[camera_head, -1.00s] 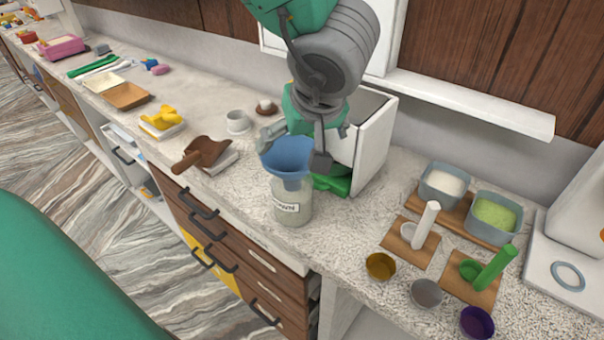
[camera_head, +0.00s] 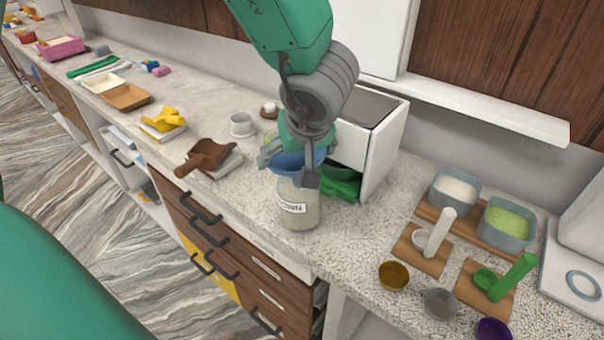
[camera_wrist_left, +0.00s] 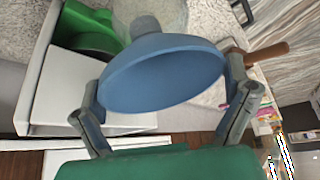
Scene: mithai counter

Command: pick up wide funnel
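The wide funnel (camera_head: 289,164) is blue, with its spout down over the mouth of a pale labelled jar (camera_head: 298,215) near the counter's front edge. My left gripper (camera_head: 289,168) is over the funnel from above and covers part of its rim. In the left wrist view the funnel (camera_wrist_left: 160,75) fills the gap between the two fingers of my gripper (camera_wrist_left: 165,82), with a finger against each side of the rim. Its spout overlaps the jar (camera_wrist_left: 168,12); how deep it sits is hidden. My right gripper is out of view.
A white box-like unit (camera_head: 382,150) with a green item (camera_head: 343,187) stands close behind the jar. A brown scoop (camera_head: 205,157) lies to the left. Several small bowls, including an amber one (camera_head: 393,275), and grey tubs (camera_head: 455,188) stand on the right.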

